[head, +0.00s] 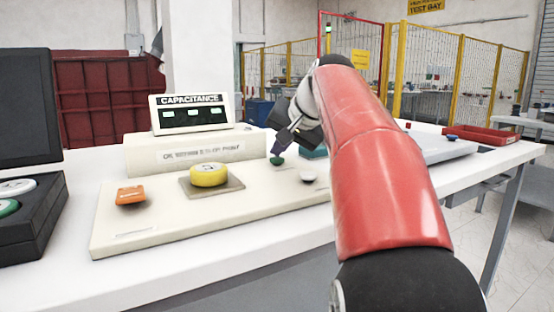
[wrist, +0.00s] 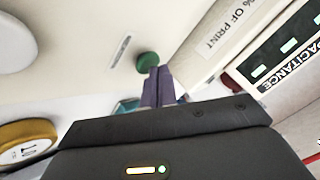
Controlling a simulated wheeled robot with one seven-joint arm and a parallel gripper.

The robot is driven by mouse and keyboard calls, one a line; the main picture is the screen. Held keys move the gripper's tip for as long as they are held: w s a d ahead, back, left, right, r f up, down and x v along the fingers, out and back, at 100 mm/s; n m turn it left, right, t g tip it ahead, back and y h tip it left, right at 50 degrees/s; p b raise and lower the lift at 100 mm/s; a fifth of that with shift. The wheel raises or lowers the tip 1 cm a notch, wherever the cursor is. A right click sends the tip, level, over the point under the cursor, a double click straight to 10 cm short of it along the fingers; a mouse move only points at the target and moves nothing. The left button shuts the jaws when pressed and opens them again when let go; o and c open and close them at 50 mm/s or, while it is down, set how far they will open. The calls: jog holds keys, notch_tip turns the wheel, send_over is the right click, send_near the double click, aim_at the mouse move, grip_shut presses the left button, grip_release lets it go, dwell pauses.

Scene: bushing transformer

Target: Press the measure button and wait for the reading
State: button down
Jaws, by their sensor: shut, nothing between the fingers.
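The measuring unit is a cream panel (head: 140,222) on the white bench, with a raised block behind it and a display headed CAPACITANCE (head: 190,113). The display shows lit green fields, too small to read. A green button (head: 277,160) sits on the panel. It also shows in the wrist view (wrist: 147,61). My gripper (head: 276,150) is shut and empty, its purple fingertips right at the green button. In the wrist view the fingertips (wrist: 158,72) overlap the button's lower edge; I cannot tell whether they touch or press it.
A yellow round weight-like piece (head: 208,175) sits on a square plate, with an orange piece (head: 130,195) to its left. A pale knob (head: 307,176) is near the button. A black case (head: 30,215) stands left. A red tray (head: 490,135) lies far right.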

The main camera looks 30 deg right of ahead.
aim_at(280, 159)
jog(key=shift+f, duration=0.3)
jog(key=shift+r, duration=0.1)
dwell(0.3)
jog(key=shift+r+p, duration=0.85)
jog(key=shift+r, duration=0.05)
notch_tip(280, 159, up, 3)
jog(key=p, duration=0.3)
jog(key=shift+r, duration=1)
